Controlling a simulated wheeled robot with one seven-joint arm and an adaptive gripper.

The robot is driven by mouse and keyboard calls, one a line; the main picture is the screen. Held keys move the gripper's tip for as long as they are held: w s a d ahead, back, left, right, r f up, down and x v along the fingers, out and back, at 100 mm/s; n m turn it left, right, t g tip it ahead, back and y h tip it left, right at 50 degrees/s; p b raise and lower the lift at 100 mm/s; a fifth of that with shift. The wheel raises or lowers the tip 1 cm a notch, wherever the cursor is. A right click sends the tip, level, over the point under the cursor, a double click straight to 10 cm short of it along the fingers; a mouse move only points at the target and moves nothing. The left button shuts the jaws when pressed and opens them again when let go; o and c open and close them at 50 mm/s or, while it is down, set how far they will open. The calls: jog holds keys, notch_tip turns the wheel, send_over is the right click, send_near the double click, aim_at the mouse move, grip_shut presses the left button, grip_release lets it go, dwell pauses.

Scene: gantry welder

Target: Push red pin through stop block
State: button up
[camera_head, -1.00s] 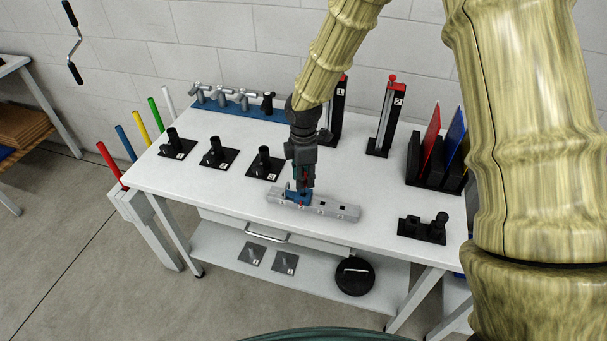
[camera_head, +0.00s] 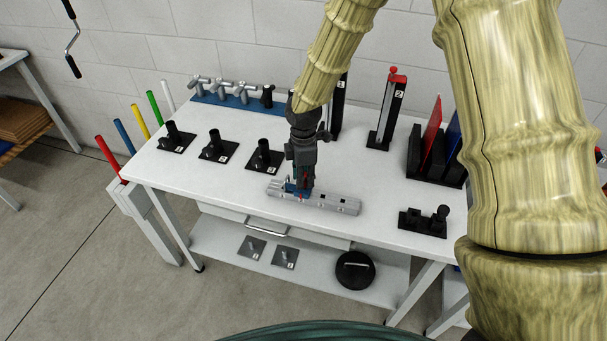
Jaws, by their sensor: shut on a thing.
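A grey bar with square holes (camera_head: 335,205) lies near the front edge of the white table. A small blue block (camera_head: 291,187), seemingly the stop block, sits on the bar's left part, mostly hidden by my gripper. My gripper (camera_head: 303,191) points down over the block from above. It is shut on the red pin (camera_head: 301,198), of which only a small bit of red shows low between the fingers. How deep the pin sits in the block is too small and hidden to tell.
Black holders (camera_head: 264,160) stand left of the bar. A black fixture (camera_head: 424,222) stands to its right. The table between the bar and the rack is clear.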

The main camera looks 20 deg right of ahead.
jog(key=shift+f, duration=0.3)
jog(key=o, duration=1.1)
